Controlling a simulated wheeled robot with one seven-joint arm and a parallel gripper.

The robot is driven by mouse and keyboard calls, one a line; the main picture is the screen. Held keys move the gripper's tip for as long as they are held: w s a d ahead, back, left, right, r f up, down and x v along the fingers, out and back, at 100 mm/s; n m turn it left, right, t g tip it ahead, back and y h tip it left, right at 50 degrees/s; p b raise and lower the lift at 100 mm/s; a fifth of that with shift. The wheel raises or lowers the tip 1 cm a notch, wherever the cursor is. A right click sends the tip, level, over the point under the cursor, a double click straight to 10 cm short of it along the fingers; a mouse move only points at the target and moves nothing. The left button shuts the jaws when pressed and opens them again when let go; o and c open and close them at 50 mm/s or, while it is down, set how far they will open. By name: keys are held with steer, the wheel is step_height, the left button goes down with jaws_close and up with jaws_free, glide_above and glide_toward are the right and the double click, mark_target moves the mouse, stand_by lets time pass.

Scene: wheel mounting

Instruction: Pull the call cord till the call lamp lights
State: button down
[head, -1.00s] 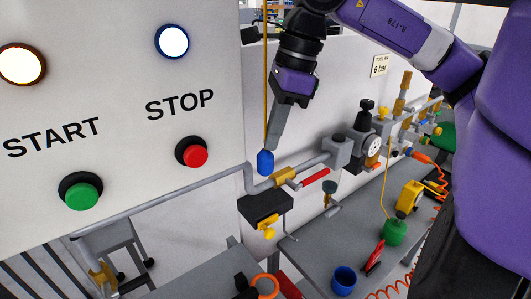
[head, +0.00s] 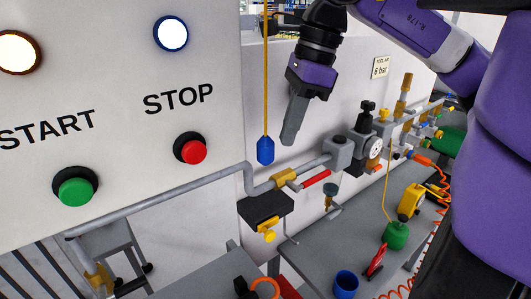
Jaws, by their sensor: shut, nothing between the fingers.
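The call cord (head: 265,70) is a thin yellow line hanging straight down in the head view, with a blue pull (head: 265,151) at its lower end. My gripper (head: 289,135) points down just right of the blue pull, shut and empty, with a visible gap between them. On the white panel, a blue-rimmed lamp (head: 171,33) above STOP glows white. Another lamp (head: 17,52) with an amber-brown rim, at the left edge, also glows white. No label shows which one is the call lamp.
The panel (head: 110,165) carries a green START button (head: 75,186) and a red STOP button (head: 191,149). A grey pipe (head: 160,203) with a yellow fitting runs below the pull. Valves and a gauge (head: 374,147) line the wall at right, above a grey bench.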

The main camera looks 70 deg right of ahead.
steer(key=b+v, duration=0.1)
steer(key=v, duration=0.6)
steer(key=shift+r, duration=0.4)
steer(key=shift+s, duration=0.15)
stand_by(0.3)
